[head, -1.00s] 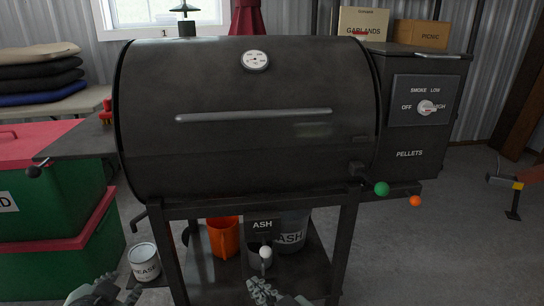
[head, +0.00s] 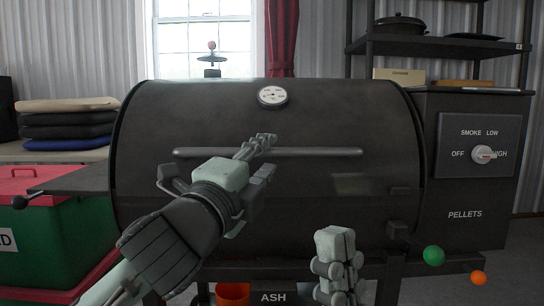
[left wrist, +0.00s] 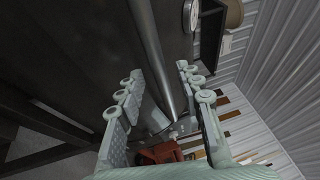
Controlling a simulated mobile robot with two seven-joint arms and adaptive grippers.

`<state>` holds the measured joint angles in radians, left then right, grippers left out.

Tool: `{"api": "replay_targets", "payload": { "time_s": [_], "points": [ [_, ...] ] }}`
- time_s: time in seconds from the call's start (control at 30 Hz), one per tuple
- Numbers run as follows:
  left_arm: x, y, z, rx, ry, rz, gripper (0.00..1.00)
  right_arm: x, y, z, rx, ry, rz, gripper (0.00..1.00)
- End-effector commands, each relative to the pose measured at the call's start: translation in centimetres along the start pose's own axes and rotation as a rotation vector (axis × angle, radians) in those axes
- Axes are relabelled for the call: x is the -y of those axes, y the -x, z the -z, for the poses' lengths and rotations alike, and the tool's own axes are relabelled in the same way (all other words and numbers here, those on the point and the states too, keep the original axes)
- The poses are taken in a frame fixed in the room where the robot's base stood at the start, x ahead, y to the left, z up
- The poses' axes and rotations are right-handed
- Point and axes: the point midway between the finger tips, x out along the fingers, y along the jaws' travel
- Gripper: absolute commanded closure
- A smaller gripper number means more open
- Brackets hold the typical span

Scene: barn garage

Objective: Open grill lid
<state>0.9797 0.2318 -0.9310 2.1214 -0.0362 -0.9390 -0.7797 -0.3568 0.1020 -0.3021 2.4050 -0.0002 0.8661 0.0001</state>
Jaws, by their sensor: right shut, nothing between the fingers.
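The black barrel grill lid (head: 190,115) is down, with a round gauge on its upper front. Its grey handle bar (head: 320,153) runs level across the lid. My left gripper (head: 268,153) is at the handle, left of its middle. In the left wrist view, the handle bar (left wrist: 157,45) passes between the open fingers of my left gripper (left wrist: 158,72), apparently with gaps at both sides. My right gripper (head: 335,240) is shut and empty, low in front of the grill, below the handle.
A pellet hopper (head: 465,185) with a dial adjoins the grill at right. A green ball (head: 433,256) and an orange ball (head: 479,278) are below it. A side shelf (head: 80,181) juts out at left above a red and green chest (head: 60,240). Shelving stands behind.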

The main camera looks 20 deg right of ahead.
Motion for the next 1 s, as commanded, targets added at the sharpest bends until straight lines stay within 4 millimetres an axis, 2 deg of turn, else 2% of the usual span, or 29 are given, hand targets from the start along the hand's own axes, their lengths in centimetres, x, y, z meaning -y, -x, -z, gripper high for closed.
{"api": "replay_targets", "payload": {
  "time_s": [0.2,0.53,0.83,1.0],
  "points": [
    [0.0,-2.5,0.0,0.0,0.0,0.001,0.64,0.0,0.2,0.5,-0.034,0.002,0.002,1.0],
    [0.0,-3.0,0.0,0.0,0.002,0.0,0.64,0.0,0.2,0.6,-0.04,0.003,0.003,1.0],
    [0.0,-3.0,0.0,0.0,0.002,0.0,1.0,0.0,0.2,0.6,-0.039,0.003,0.003,1.0],
    [0.0,-3.0,0.0,0.001,0.002,0.0,1.0,-0.1,0.2,0.6,-0.039,0.003,0.003,1.0]
  ]
}}
